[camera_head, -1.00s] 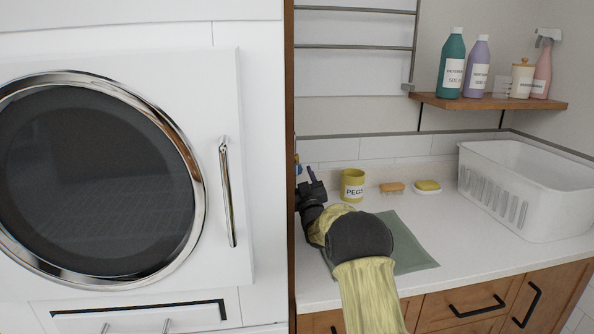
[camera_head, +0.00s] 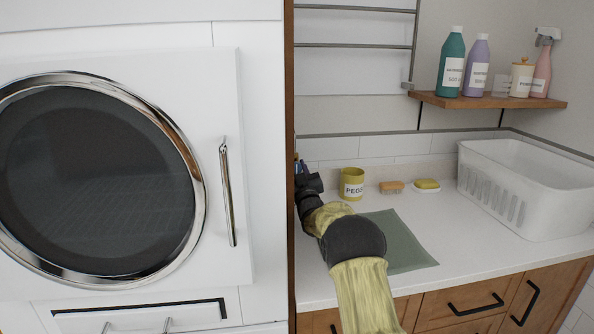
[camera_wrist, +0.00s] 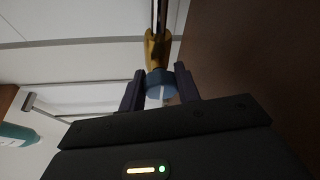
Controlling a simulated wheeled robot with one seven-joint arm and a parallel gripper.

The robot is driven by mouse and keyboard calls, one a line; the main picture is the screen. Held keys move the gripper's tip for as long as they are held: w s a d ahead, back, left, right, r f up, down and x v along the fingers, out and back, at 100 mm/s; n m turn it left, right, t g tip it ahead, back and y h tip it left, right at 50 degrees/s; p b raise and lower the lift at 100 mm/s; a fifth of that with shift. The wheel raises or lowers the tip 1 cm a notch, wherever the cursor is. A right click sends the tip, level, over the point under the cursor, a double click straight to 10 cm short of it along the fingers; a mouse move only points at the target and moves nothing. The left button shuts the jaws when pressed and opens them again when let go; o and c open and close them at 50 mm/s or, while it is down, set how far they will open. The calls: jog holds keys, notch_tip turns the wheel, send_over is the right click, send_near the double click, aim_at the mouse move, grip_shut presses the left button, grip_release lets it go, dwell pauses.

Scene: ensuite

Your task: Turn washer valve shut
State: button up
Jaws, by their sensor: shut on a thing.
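The washer valve has a brass body (camera_wrist: 158,48) on a thin metal pipe and a blue handle (camera_wrist: 155,84), seen in the wrist view. My gripper (camera_wrist: 159,82) has one finger on each side of the blue handle and is shut on it. In the head view my gripper (camera_head: 303,170) is at the wall beside the wooden panel edge, at the left end of the counter. Only a bit of blue shows there; the wrist and panel hide most of the valve.
The white washer (camera_head: 228,90) stands left of the wooden panel (camera_head: 289,120). A yellow PEGS pot (camera_head: 352,184), a brush (camera_head: 391,187) and a yellow sponge (camera_head: 427,184) sit right of my gripper. A green mat (camera_head: 405,245) lies under my arm. A white basket (camera_head: 520,205) stands far right.

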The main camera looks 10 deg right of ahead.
jog(key=shift+f+m+h+b, duration=0.2)
jog(key=shift+m+h+b, duration=0.4)
jog(key=shift+m+b, duration=0.5)
jog(key=shift+r+m+h+b, duration=0.15)
jog(key=shift+m+h+b, duration=0.15)
jog(key=shift+m+h, duration=0.55)
jog(key=shift+m+y, duration=0.25)
jog(key=o, duration=1)
jog(key=shift+c, duration=0.2)
jog(key=shift+s, duration=0.1)
jog(key=shift+s+f, duration=0.3)
jog(key=shift+s, duration=0.25)
jog(key=s+b, duration=0.1)
jog(key=s, duration=1.2)
jog(key=shift+s+f, duration=0.25)
jog(key=shift+s, duration=0.05)
